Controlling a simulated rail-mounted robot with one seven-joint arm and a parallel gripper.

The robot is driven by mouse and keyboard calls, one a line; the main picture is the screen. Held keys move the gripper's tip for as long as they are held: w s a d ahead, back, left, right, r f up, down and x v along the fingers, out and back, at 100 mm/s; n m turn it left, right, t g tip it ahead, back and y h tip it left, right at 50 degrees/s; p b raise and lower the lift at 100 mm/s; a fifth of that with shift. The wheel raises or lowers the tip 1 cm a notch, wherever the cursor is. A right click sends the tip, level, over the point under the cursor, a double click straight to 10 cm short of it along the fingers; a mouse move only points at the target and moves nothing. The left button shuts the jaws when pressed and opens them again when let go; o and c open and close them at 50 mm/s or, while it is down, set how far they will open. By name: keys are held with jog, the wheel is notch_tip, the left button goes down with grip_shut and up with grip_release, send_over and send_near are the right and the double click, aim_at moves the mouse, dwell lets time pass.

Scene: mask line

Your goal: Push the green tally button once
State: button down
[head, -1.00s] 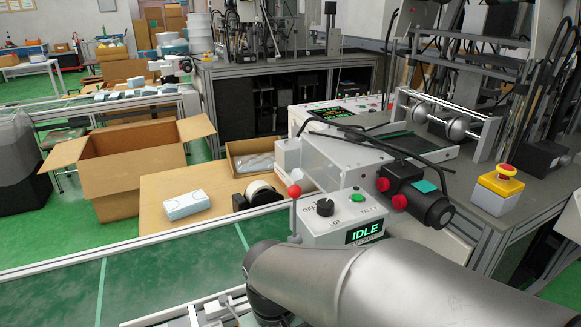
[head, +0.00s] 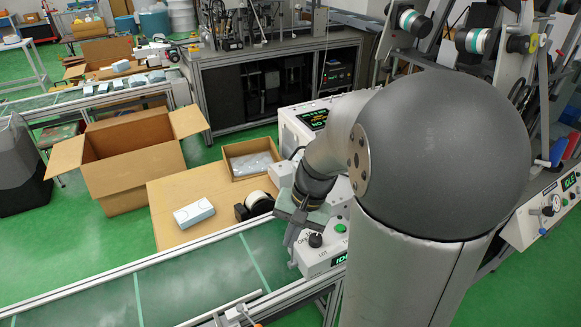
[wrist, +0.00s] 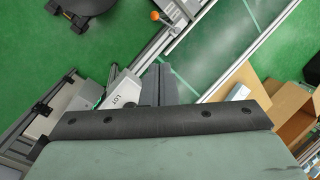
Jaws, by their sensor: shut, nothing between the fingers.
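The green tally button (head: 340,228) sits on top of a white control box (head: 312,262), right of a black knob (head: 315,240). The box's lit display is partly cut off by my arm. My gripper (head: 289,238) is shut and empty, pointing down beside the box's left side, close to the knob and left of the button. Whether it touches the box cannot be told. In the wrist view the shut fingers (wrist: 163,84) stand next to the box top (wrist: 122,90) with its "LOT" lettering; the button is hidden there.
A green conveyor (head: 190,280) runs along the front left of the box. My arm covers much of the right side.

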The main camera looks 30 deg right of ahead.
jog(key=w+d+f+m+t+y, duration=0.25)
jog(key=w+d+m, duration=0.4)
jog(key=d, duration=0.55)
jog(key=m+t, duration=0.4)
send_over(340, 228)
jog(key=d, duration=0.1)
jog(key=f, duration=0.3)
jog(key=shift+s+d, duration=0.15)
jog(key=shift+s, duration=0.1)
jog(key=shift+f, duration=0.15)
notch_tip(340, 228, down, 9)
jog(key=b, duration=0.6)
jog(key=shift+r, duration=0.2)
jog(key=shift+f+b, duration=0.4)
jog(key=shift+b, duration=0.1)
